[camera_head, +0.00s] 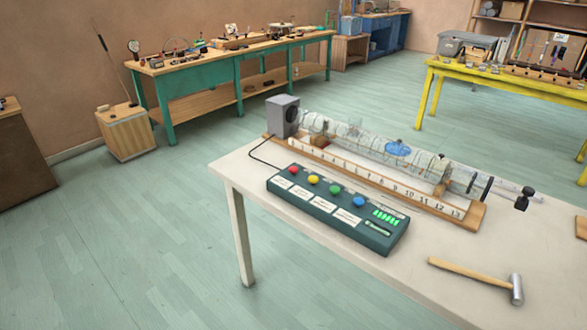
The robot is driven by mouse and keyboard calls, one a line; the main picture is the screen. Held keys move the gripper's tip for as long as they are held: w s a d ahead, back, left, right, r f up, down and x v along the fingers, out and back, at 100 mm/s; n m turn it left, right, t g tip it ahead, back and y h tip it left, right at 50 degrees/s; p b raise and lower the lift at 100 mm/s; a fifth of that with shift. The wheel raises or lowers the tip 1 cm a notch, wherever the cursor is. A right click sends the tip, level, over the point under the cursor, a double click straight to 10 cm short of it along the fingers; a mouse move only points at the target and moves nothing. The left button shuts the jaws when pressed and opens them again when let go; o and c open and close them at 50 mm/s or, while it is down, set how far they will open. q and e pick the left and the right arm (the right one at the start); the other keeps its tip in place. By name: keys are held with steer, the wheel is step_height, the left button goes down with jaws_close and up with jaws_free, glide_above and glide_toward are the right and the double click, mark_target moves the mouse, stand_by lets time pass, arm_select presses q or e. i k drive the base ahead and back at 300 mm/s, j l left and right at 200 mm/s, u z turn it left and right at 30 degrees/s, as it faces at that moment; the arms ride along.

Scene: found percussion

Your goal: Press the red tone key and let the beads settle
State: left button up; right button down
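The red tone key (294,169) is a round red button at the left end of a dark green control box (330,209) on the white table. Yellow, green and blue keys follow it to the right, each with a white label in front. A clear tube (372,147) lies behind the box on a wooden base with a numbered scale (375,180). The beads inside the tube are too small to tell apart. A grey speaker (283,116) stands at the tube's left end, with a black cable running to the box. Neither of my grippers is in view.
A mallet (475,278) with a wooden handle and metal head lies on the white table (415,300) at front right. A green bench (225,77) with small items stands at the back left, and a yellow table (500,82) at the back right. The floor at left is open.

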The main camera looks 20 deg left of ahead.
mark_target(292, 170)
steer(key=i+j, duration=0.45)
steer(key=i, duration=0.15)
steer(key=i+j+u, duration=0.1)
steer(key=i+j, duration=0.35)
steer(key=i, duration=0.2)
